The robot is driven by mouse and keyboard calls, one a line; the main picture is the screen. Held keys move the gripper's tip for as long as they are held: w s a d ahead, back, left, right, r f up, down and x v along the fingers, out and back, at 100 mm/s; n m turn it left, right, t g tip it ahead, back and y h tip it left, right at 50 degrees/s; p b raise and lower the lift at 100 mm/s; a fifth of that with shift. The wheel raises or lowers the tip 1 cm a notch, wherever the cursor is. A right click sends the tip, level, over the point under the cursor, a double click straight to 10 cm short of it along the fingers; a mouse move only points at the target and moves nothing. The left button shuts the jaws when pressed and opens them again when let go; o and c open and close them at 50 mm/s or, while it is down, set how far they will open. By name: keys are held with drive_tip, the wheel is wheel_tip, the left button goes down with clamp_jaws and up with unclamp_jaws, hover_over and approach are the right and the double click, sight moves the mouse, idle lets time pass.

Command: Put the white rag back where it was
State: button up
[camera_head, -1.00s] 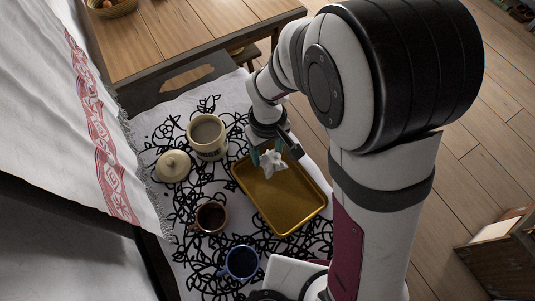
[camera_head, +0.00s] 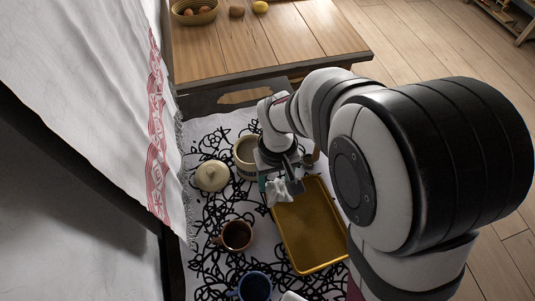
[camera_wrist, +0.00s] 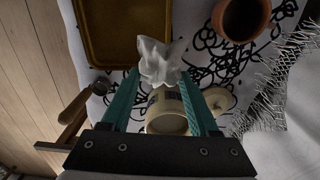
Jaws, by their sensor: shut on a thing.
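The white rag (camera_head: 280,191) is a small crumpled cloth pinched in my gripper (camera_head: 278,182). It also shows in the wrist view (camera_wrist: 160,60), bunched between the teal fingertips (camera_wrist: 161,78). My gripper is shut on it and holds it by the far left corner of the golden tray (camera_head: 309,235). The tray looks empty; its near corner is partly behind my arm. The cream jar (camera_head: 241,150) stands just beyond the rag, partly hidden by my gripper. In the wrist view the jar (camera_wrist: 167,124) shows between the fingers. The rag's height above the tablecloth is hard to tell.
The jar's lid (camera_head: 211,176) lies left of the jar. A brown mug (camera_head: 237,236) and a blue mug (camera_head: 254,287) stand nearer. A wooden-handled utensil (camera_wrist: 73,112) lies beside the tray. A hanging cloth (camera_head: 157,130) borders the left. Patterned tablecloth (camera_head: 205,215) is bare between them.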

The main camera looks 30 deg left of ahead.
hover_over(240, 200)
wheel_tip(240, 200, down, 5)
drive_tip(key=shift+d+f, duration=0.15)
drive_tip(key=shift+a+f, duration=0.2)
drive_tip(key=shift+f, duration=1.95)
drive_tip(key=shift+f, duration=0.1)
drive_tip(key=o, duration=1.3)
